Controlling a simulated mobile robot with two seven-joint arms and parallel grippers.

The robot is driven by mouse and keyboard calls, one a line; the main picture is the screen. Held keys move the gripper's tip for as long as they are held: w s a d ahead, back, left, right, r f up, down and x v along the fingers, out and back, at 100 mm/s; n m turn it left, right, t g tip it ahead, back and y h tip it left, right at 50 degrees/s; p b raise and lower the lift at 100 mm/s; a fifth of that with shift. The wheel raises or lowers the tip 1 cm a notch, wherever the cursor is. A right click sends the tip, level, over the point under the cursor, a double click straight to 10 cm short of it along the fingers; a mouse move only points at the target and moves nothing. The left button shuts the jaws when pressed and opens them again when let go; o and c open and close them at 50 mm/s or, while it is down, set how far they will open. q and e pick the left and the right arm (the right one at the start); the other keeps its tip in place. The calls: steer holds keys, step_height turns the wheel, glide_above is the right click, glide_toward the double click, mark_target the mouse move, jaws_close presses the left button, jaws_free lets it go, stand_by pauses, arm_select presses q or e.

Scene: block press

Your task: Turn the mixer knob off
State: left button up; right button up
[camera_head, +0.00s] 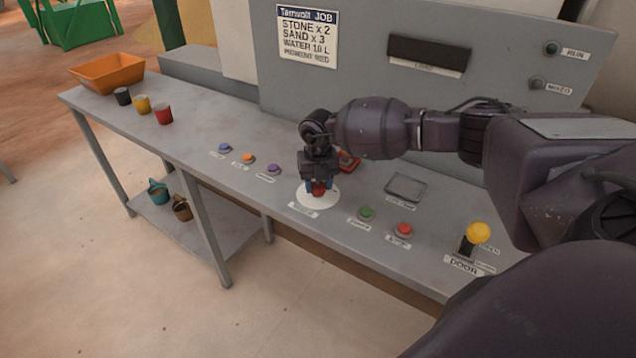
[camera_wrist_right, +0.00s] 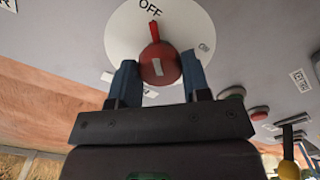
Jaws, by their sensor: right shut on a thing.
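The mixer knob (camera_head: 319,188) is red and sits on a round white dial (camera_head: 306,199) on the grey counter. In the right wrist view the knob (camera_wrist_right: 158,64) has a red pointer that points up to the word OFF on the white dial (camera_wrist_right: 122,35); ON is printed to the right. My right gripper (camera_head: 320,186) reaches down over the dial, with its blue fingers on either side of the knob. It is shut on the knob. My left gripper is not in view.
Beside the dial are a green button (camera_head: 366,213), a red button (camera_head: 404,230) and a yellow-topped door lever (camera_head: 478,234). Blue (camera_head: 225,148), orange (camera_head: 248,158) and purple (camera_head: 273,169) buttons lie left. Cups and an orange tray (camera_head: 108,72) stand at the far left. A job sign (camera_head: 307,36) hangs behind.

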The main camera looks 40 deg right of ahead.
mark_target(319, 185)
steer(key=o, duration=0.9)
steer(key=shift+r, duration=0.15)
step_height(319, 185, up, 11)
steer(key=shift+f+p, duration=0.2)
steer(key=shift+p, duration=0.1)
steer(key=shift+s, duration=0.1)
stand_by(0.3)
